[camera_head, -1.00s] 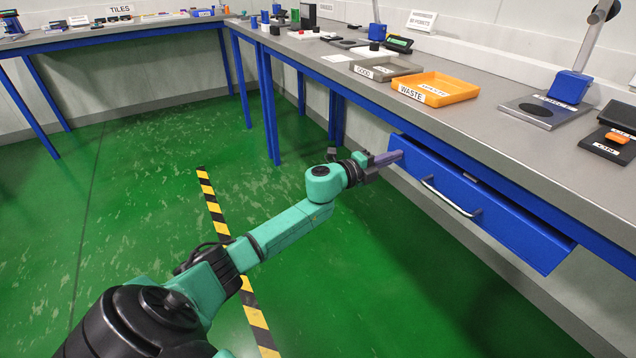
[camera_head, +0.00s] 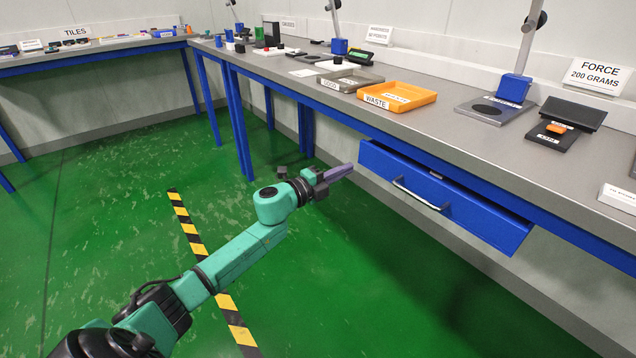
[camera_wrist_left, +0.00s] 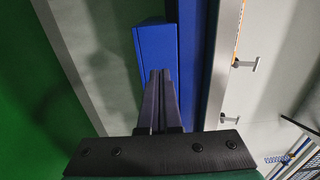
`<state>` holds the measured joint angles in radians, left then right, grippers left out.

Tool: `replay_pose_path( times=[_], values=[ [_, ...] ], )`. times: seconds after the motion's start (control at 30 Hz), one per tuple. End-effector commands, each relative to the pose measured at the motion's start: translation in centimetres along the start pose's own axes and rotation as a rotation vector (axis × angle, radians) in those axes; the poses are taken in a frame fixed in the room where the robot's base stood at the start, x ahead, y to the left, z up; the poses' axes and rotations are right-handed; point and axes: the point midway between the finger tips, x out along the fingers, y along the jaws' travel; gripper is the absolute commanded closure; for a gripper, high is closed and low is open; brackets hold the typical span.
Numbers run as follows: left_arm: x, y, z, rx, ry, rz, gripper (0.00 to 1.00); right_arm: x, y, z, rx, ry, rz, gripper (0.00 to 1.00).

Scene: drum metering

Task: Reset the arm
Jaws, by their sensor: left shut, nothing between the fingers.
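My left arm reaches in from the lower left in the head view. Its gripper (camera_head: 340,173) is shut and empty, a little to the left of the blue drawer (camera_head: 458,208) under the bench. In the left wrist view the shut fingers (camera_wrist_left: 161,88) point toward the end of the blue drawer (camera_wrist_left: 156,50). I cannot tell whether the fingertips touch it. The drawer is partly open, with a silver handle (camera_head: 420,194) on its front. My right gripper is not in view.
The grey bench (camera_head: 420,120) carries an orange WASTE tray (camera_head: 425,96), a grey GOOD tray (camera_head: 365,82) and a stand with a blue block (camera_head: 514,87). A second table (camera_head: 110,44) labelled TILES stands at the back left. The green floor (camera_head: 110,150) is open, with a striped line (camera_head: 188,228).

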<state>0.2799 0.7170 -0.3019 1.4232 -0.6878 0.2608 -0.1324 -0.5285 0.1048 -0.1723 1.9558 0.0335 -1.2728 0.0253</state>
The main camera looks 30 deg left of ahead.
Motion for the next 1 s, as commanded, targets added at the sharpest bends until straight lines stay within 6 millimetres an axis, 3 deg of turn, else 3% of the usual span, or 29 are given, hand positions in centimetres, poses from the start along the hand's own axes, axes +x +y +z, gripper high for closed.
replay_pose_path(
  times=[0.1,0.3,0.57,0.67,0.77,0.87,0.9,1.0],
  values=[
    [-2.7,0.2,-0.1,-0.002,0.001,0.006,1.00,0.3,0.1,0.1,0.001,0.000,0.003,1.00],
    [-6.0,0.2,-0.1,-0.002,0.001,0.004,1.00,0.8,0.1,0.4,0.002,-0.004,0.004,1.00],
    [-6.8,0.1,-0.1,-0.002,0.001,0.002,1.00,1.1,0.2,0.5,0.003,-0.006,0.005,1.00],
    [-6.9,1.5,0.4,-0.072,-0.053,0.011,1.00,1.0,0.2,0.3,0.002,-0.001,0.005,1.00],
    [-8.2,6.7,1.6,-0.316,-0.246,0.062,1.00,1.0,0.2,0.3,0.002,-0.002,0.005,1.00],
    [-11.4,15.0,1.7,-0.626,-0.505,0.184,1.00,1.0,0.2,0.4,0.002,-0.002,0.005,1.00],
    [-13.1,18.3,1.0,-0.741,-0.602,0.246,1.00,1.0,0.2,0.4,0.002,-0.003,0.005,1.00],
    [-17.4,25.3,-2.1,-0.968,-0.804,0.408,1.00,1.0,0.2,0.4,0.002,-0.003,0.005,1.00]
  ],
)
